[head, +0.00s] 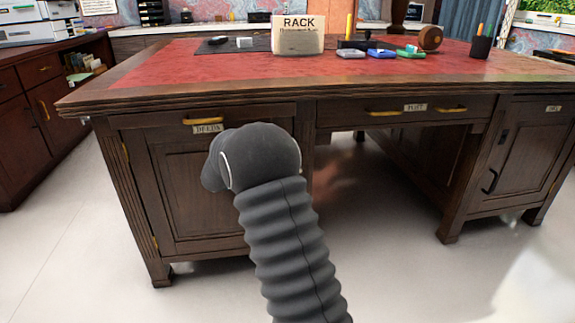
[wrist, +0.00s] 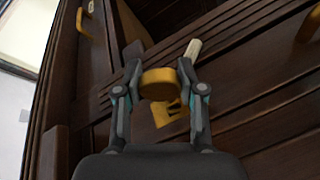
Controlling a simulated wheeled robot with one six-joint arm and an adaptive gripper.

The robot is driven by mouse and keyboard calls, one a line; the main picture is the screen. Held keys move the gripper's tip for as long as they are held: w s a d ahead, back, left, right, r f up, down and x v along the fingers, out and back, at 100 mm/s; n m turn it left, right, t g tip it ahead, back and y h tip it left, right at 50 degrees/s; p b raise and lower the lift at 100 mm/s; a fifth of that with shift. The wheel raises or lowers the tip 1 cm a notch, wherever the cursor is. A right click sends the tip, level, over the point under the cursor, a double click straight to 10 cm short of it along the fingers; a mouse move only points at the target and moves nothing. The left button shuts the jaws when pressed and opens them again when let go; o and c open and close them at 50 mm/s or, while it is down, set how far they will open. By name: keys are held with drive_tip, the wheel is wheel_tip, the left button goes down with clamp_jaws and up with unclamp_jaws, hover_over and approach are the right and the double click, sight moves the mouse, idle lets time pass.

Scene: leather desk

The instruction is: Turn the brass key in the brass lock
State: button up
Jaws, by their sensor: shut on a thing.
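In the wrist view the brass key (wrist: 160,82) shows as a round yellow bow between my two fingers. My gripper (wrist: 160,76) is shut on this bow, one finger on each side. The brass lock (wrist: 163,116) is a yellow plate on the dark wood just beyond the key, partly hidden by the bow. The key's shaft is hidden, so I cannot tell how far it sits in the lock. In the head view my arm covers the gripper, the key and the lock.
The wooden desk (head: 220,103) has a red leather top. A brass handle (head: 203,121) and a DEEDS label (head: 207,129) are above my arm; a POST drawer (head: 340,108) is to the right. A RACK box (head: 297,40) stands on top. The floor in front is clear.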

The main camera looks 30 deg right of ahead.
drive_tip(key=shift+n+h, duration=0.3)
drive_tip(key=shift+h, duration=0.4)
drive_tip(key=shift+d+r+n+h, duration=0.15)
drive_tip(key=shift+n+h, duration=0.15)
drive_tip(key=shift+h, duration=0.3)
drive_tip(key=o, duration=1.1)
